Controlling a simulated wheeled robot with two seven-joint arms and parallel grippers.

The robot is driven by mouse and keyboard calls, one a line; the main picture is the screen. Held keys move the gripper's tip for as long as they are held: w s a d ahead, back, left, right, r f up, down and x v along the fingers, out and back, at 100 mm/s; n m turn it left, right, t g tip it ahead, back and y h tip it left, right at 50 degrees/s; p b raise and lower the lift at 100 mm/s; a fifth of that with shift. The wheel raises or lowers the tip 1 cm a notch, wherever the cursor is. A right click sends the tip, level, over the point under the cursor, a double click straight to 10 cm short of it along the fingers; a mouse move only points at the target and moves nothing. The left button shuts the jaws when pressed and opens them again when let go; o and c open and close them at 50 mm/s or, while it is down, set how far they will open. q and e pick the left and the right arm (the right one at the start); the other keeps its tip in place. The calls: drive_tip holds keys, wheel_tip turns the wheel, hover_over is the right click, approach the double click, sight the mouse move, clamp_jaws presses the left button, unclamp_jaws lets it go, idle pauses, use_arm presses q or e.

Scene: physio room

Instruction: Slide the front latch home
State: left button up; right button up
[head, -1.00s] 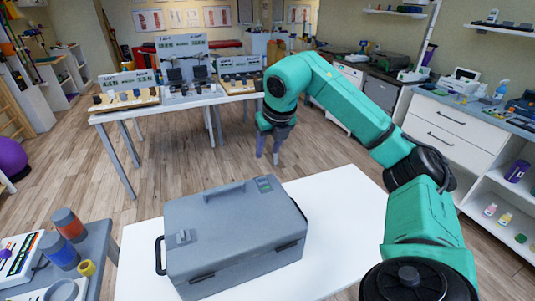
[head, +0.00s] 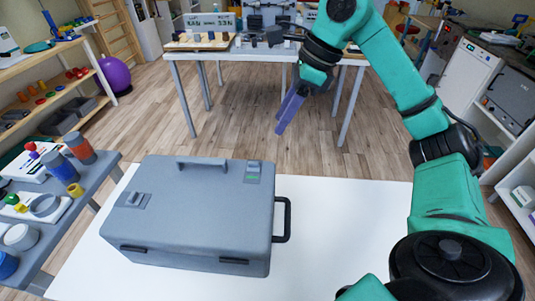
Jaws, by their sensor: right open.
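A grey case (head: 200,215) lies closed on a white table (head: 335,235). I cannot tell from this view whether either latch is fully home. A raised bar handle (head: 202,162) is on the lid's far side. My right gripper (head: 284,122) is open and empty, fingers pointing down, beyond the case's far right corner and apart from it. The fingers are seen nearly edge-on. My left gripper is not in view.
A dark side handle (head: 284,220) sticks out from the case's right end. A grey side table (head: 62,215) with cylinders and small items stands at the left. A display table (head: 240,50) is at the back. The white table is clear right of the case.

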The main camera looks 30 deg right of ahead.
sight(254, 162)
drive_tip(key=x, duration=1.3)
drive_tip(key=shift+w+a, duration=0.1)
drive_tip(key=shift+a, duration=0.4)
drive_tip(key=shift+f, duration=0.1)
clamp_jaws()
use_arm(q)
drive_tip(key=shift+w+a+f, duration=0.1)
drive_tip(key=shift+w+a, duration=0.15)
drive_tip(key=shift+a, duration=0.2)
